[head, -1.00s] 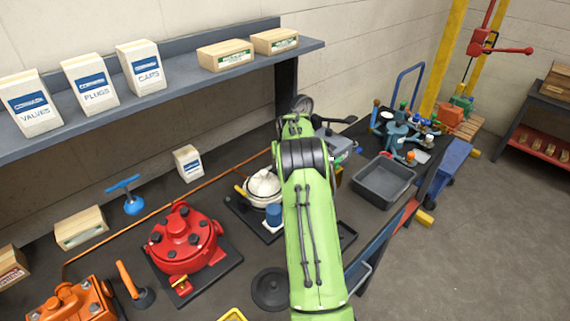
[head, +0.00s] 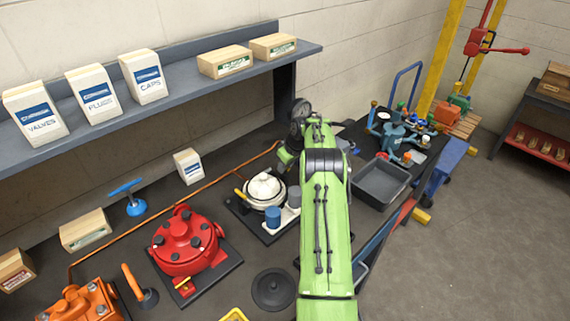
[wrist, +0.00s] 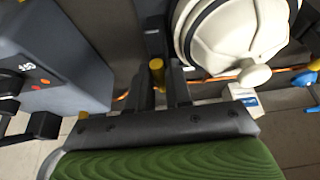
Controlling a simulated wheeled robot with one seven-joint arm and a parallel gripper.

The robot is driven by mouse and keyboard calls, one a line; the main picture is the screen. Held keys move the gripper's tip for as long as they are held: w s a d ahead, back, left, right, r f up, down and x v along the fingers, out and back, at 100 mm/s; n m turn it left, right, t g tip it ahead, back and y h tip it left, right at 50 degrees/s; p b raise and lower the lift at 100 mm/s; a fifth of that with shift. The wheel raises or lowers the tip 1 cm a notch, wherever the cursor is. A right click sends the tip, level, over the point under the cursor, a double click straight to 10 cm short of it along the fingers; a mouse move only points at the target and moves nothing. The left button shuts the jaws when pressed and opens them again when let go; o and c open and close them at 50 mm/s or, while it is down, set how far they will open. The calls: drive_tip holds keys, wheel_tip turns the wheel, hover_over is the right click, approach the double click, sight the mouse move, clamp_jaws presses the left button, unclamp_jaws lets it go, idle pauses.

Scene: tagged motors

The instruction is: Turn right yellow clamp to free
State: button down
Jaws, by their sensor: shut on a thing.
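The right yellow clamp (wrist: 157,72) shows as a small yellow post between the dark fingers of my gripper (wrist: 162,88) in the wrist view. My gripper is shut on it, and the fingers hide its lower part. The white round-lidded housing (wrist: 232,32) is just right of the fingers in the wrist view. In the head view this housing (head: 265,190) stands on a dark base plate, with another yellow clamp (head: 240,193) at its left side. In the head view my green arm hides the right clamp and the fingertips.
A grey machine (wrist: 58,65) stands close on the left in the wrist view. A red motor (head: 186,243) is front left, a grey bin (head: 380,183) right. The shelf (head: 200,85) overhangs the back.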

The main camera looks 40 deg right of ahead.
idle(0.4)
drive_tip(key=c, duration=1)
unclamp_jaws()
drive_tip(key=shift+c, duration=0.2)
drive_tip(key=v, duration=1.5)
drive_tip(key=shift+s+r, duration=0.25)
drive_tip(key=shift+r, duration=0.1)
